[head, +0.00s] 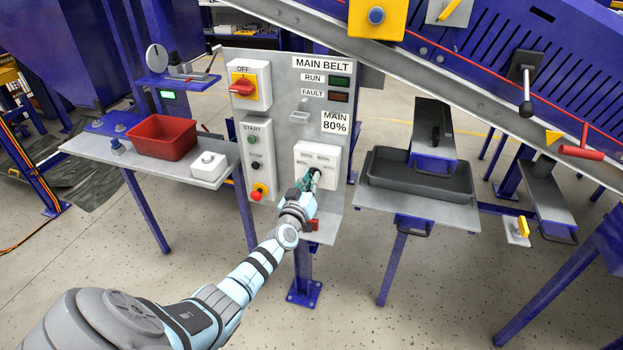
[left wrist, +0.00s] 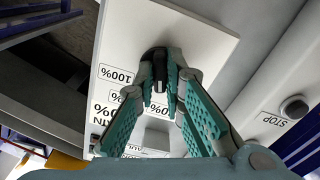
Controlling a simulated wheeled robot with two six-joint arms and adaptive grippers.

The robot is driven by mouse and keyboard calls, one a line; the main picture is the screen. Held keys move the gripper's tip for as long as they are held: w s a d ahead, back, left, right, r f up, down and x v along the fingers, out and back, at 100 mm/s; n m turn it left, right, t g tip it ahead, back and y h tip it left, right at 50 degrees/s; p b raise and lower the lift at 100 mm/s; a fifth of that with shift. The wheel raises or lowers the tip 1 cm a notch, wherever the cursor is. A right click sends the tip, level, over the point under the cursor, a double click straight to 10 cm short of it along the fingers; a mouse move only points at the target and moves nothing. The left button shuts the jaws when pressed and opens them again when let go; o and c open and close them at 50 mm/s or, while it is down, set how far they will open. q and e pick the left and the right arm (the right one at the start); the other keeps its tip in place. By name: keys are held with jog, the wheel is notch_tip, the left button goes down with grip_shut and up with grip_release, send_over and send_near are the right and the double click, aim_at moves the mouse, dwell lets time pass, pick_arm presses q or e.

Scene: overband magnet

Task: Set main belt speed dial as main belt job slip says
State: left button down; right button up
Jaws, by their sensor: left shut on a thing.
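The main belt job slip (head: 335,123) on the grey panel reads "MAIN 80%". The main belt speed dial has a white plate (head: 329,156) low on the panel, and its black knob (left wrist: 159,58) shows in the left wrist view. Percent labels sit around the knob; "100%" (left wrist: 116,75) is readable, and others are partly covered by my fingers. My left gripper (head: 311,179) is shut on the knob, with a teal finger on each side (left wrist: 164,85). I cannot tell which label the knob points at. My right gripper is not in view.
The panel also carries a red OFF switch (head: 242,86), a start/stop box (head: 257,160) and RUN and FAULT lamps. A red bin (head: 162,137) stands on the left shelf. A dark tray (head: 395,184) lies on the right table, below the sloping conveyor.

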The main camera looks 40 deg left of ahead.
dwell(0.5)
pick_arm(q)
jog(key=m+p, duration=0.1)
jog(key=m, duration=0.1)
jog(key=shift+m, duration=0.4)
jog(key=shift+m+p, duration=0.6)
jog(key=shift+m, duration=0.8)
